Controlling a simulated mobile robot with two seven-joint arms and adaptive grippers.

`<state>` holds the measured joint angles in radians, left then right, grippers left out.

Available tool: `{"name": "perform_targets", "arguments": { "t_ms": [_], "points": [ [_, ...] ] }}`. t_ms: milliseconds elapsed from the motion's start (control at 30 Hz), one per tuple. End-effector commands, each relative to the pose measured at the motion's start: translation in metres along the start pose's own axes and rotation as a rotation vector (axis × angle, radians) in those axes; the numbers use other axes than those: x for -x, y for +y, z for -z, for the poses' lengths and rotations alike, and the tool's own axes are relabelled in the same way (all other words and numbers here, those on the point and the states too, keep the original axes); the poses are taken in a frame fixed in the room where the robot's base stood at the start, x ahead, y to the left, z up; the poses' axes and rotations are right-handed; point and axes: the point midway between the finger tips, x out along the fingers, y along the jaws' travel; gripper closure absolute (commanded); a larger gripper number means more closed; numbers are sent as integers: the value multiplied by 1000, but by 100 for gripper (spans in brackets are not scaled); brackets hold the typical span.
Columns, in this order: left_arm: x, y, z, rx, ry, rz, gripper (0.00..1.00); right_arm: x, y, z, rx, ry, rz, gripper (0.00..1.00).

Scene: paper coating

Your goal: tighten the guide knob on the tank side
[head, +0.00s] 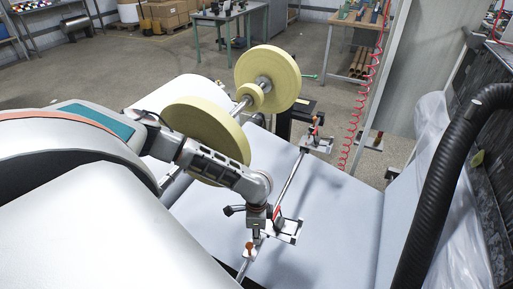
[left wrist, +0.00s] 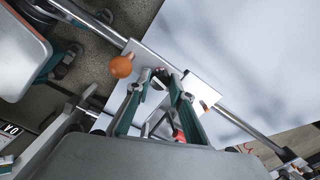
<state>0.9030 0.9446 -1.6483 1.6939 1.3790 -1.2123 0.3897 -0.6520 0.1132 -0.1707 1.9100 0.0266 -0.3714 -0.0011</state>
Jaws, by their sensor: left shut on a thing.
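My left gripper (head: 262,228) comes down onto the near guide bracket on the steel rail (head: 290,180). In the left wrist view its two teal-edged fingers (left wrist: 160,82) close around a small dark knob (left wrist: 160,76), mostly hidden between the fingertips. The pale guide plate (left wrist: 200,90) lies just beyond the fingertips, across the rail. An orange ball knob (left wrist: 121,67) sits beside the fingers, apart from them; it also shows in the head view (head: 249,247). My right gripper is not in view.
A second guide bracket (head: 317,144) stands farther along the rail. Two yellow discs (head: 268,77) on a shaft stand behind my arm. A pale paper web (head: 335,205) spreads beneath the rail. A black hose (head: 440,185) rises at the right.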

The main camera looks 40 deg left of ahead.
Motion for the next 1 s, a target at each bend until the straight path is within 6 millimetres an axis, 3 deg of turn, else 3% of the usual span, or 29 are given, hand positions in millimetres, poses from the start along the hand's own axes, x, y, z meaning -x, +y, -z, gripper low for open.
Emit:
{"name": "perform_targets", "arguments": {
  "t_ms": [367,1000],
  "points": [
    [0,0,0,-182,1,0,100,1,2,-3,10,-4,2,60],
    [1,0,1,-782,2,1,100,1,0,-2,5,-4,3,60]
  ]
}}
